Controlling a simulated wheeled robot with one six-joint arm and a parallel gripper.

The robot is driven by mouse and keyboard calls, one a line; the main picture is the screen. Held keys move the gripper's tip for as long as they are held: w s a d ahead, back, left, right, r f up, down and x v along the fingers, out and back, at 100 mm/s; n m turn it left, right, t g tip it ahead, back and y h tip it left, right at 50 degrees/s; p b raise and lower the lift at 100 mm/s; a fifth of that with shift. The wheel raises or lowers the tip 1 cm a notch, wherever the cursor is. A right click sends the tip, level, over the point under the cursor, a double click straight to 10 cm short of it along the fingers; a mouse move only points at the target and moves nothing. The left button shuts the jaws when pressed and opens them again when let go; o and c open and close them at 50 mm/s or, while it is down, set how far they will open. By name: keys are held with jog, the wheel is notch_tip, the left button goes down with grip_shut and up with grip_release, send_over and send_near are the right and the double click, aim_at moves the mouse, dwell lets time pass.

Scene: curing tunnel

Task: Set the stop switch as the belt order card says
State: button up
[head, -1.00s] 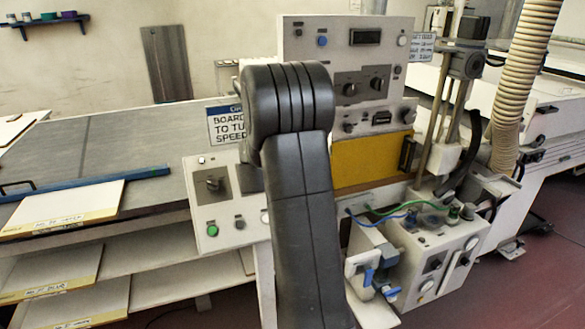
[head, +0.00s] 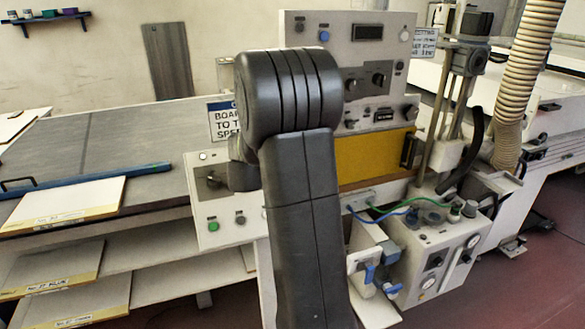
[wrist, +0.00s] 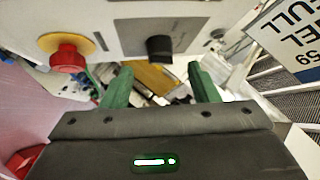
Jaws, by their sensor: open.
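In the wrist view my gripper (wrist: 160,85) is open, its two green fingers apart with nothing between them. A black knob (wrist: 160,48) on a grey plate is just beyond the fingertips, apart from them as far as I can tell. A red button on a yellow disc (wrist: 68,57) is left of it. I cannot tell which is the stop switch. In the head view my arm hides the gripper and part of the small control panel (head: 215,242). A blue-topped card (head: 221,121) reading "BOARD TO T… SPE…" is partly covered by my arm.
A card with large print (wrist: 295,40) is close on the right in the wrist view. A taller panel (head: 297,30) with knobs and a yellow plate (head: 365,158) stand behind my arm. A long grey table (head: 110,150) extends left. A second card (head: 425,43) hangs at upper right.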

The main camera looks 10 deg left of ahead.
jog(key=v, duration=0.9)
jog(key=shift+b, duration=0.35)
jog(key=p+x, duration=0.1)
jog(key=x, duration=1.2)
jog(key=shift+w+d+f, duration=0.1)
jog(key=shift+w+f, duration=0.05)
jog(key=shift+w, duration=0.2)
jog(key=shift+s, duration=0.1)
jog(key=shift+w+f, duration=0.1)
jog(key=shift+w, duration=0.15)
jog(key=shift+f+b, duration=0.3)
jog(key=shift+b, duration=0.3)
jog(key=shift+s+r+n+t+y+b, duration=0.1)
jog(key=shift+s+n+t+y+b, duration=0.3)
jog(key=shift+b, duration=0.45)
jog(key=shift+w+n+b, duration=0.2)
jog(key=shift+n+b, duration=0.3)
jog(key=shift+b, duration=0.4)
jog(key=shift+d+n+t+b, duration=0.1)
jog(key=shift+n+t+b, duration=0.2)
jog(key=shift+b, duration=0.5)
